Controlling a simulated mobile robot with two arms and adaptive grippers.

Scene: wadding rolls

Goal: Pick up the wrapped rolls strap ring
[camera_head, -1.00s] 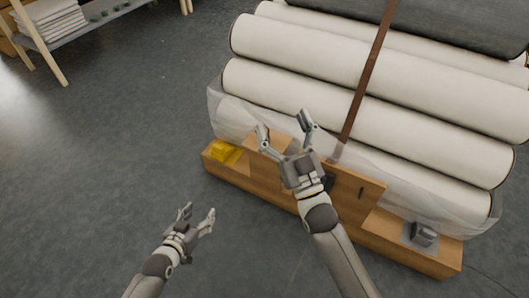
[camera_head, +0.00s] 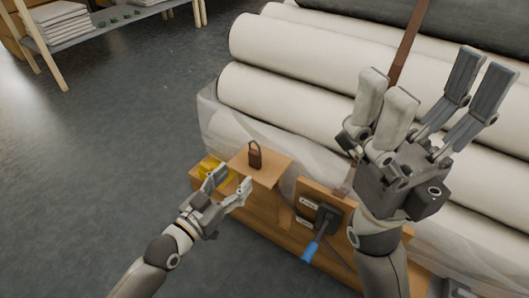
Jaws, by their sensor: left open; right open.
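A small dark brown strap piece with an upright ring-like loop (camera_head: 255,157) stands on the raised top of the wooden bench. I take it for the strap ring. My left gripper (camera_head: 232,181) is open and empty, just below and left of it in the picture, with fingers pointing toward it and not touching. My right gripper (camera_head: 432,88) is open and empty, large and near the camera at the right. It covers part of the wrapped white rolls (camera_head: 290,45) and the lower part of the brown strap (camera_head: 408,45) over them.
The wooden bench (camera_head: 262,212) runs along the front of the rolls. It carries a yellow object (camera_head: 212,170) at its left end and a blue-handled tool (camera_head: 312,245) on its front. A shelf (camera_head: 105,22) stands at the back left. The grey floor at left is clear.

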